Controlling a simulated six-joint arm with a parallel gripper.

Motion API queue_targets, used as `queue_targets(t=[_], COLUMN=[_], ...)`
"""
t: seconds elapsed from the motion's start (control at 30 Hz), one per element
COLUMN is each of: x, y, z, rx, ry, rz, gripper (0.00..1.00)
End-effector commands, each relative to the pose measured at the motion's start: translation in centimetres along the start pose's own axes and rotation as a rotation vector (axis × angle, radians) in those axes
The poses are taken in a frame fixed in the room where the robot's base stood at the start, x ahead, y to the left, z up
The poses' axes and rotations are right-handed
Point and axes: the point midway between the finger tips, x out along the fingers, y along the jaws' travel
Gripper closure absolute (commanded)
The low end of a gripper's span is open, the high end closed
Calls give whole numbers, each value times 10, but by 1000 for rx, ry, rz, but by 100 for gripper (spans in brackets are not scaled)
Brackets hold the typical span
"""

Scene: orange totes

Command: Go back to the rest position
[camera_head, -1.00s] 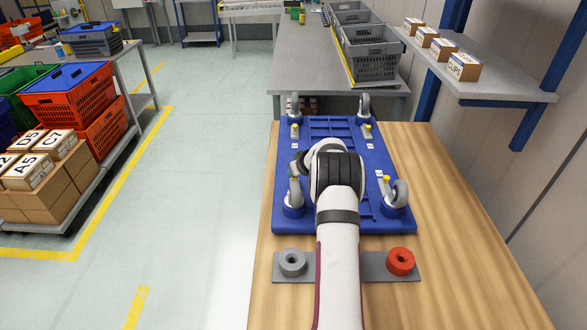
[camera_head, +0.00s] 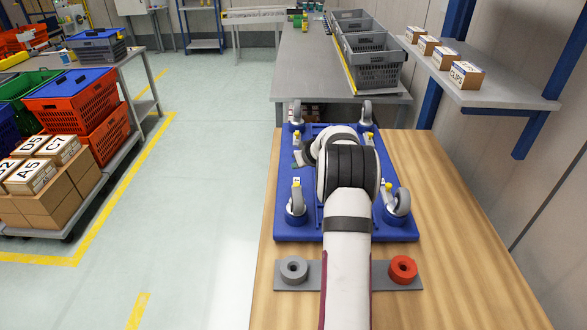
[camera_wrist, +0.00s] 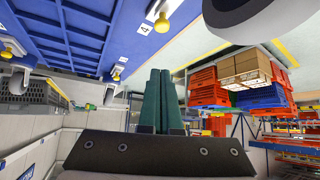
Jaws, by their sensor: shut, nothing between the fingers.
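My arm (camera_head: 349,230) reaches forward from the bottom of the head view, over the wooden table and the blue wheeled platform. In the wrist view my gripper (camera_wrist: 160,82) shows as two green fingers pressed together, with nothing between them. In the head view the fingers are mostly hidden behind my arm, above the left side of the platform. The wrist view shows the platform's blue face (camera_wrist: 75,35) at upper left, with no finger visibly touching it.
The blue platform (camera_head: 285,226) lies wheels up, with grey casters at its corners. In front, a grey plate (camera_head: 328,284) carries a grey ring (camera_head: 293,269) and a red ring (camera_head: 402,269). The wooden table (camera_head: 462,262) is clear at right. Loaded carts stand left.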

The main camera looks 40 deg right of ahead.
Motion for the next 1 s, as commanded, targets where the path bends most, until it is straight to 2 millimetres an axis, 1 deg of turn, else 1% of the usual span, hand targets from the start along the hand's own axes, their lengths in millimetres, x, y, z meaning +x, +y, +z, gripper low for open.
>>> queue_targets(t=[0.03,0.1,0.2,0.63,0.67,0.7,0.73,0.77,0.83,0.87,0.9,0.97,1.0], x=[-8,-14,-19,-20,-20,-23,-27,-33,-56,-70,-91,-126,-151], y=[1,1,0,0,-1,-8,-19,-34,-86,-114,-152,-205,-237], z=[0,0,0,0,0,-2,-4,-7,-12,-10,-5,11,27], rx=[1,0,-1,0,0,1,4,7,22,32,47,69,82], ry=[1,1,0,0,0,-3,-9,-18,-59,-87,-132,-213,-273], rz=[1,1,1,0,-2,-12,-27,-47,-120,-156,-202,-261,-290], gripper=[100,100,100,100,100,100,100,100,100,100,100,100,100])
